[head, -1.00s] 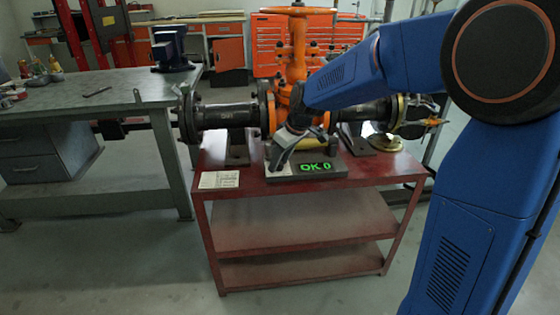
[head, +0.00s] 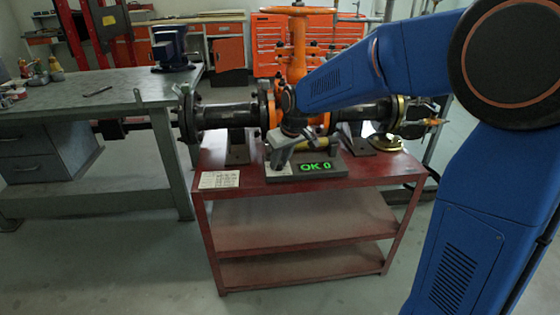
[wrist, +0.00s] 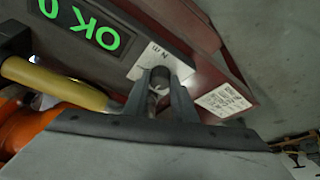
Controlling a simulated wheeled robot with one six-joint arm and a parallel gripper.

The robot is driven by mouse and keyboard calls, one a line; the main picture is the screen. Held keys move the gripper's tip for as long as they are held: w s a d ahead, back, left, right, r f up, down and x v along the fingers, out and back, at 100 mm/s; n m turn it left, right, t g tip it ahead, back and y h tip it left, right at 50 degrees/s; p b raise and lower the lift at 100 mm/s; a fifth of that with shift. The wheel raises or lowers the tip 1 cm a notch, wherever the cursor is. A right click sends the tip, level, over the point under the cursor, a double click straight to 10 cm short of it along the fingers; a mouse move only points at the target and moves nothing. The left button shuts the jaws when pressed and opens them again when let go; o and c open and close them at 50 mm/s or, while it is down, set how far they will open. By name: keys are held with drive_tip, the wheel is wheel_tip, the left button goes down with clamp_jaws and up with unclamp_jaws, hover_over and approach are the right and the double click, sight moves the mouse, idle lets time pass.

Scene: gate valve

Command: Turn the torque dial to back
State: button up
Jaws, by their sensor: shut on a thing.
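A grey block with a green "OK 0" display (head: 315,167) sits near the front edge of the red cart. The display also shows upside down in the wrist view (wrist: 85,25). A white plate (wrist: 152,57) with small dark letters lies beside it. The torque dial (wrist: 160,75), a small dark round knob, stands at this plate between my fingertips. My gripper (head: 277,160) points down at the left end of the block; in the wrist view my gripper (wrist: 161,88) is shut on the dial. Fingers hide the dial's sides, and I cannot read where it points.
A yellow handle (wrist: 55,83) lies close behind the block. The orange gate valve (head: 297,50) and its dark pipe (head: 230,116) stand behind my gripper. A paper label (head: 219,179) lies on the red cart (head: 350,182). A workbench (head: 100,95) is at left.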

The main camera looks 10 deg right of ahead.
drive_tip(key=m+h, duration=0.1)
drive_tip(key=m, duration=0.1)
drive_tip(key=m+h, duration=0.1)
drive_tip(key=m, duration=0.4)
drive_tip(key=shift+a+t+h, duration=0.3)
drive_tip(key=shift+h, duration=0.1)
drive_tip(key=m+h, duration=0.1)
drive_tip(key=m, duration=0.3)
drive_tip(key=shift+a, duration=0.15)
drive_tip(key=shift+w+m+g+h, duration=0.1)
drive_tip(key=shift+m+g+h, duration=0.6)
drive_tip(key=shift+m, duration=1)
drive_tip(key=o, duration=1)
drive_tip(key=shift+o, duration=0.2)
drive_tip(key=shift+r, duration=0.1)
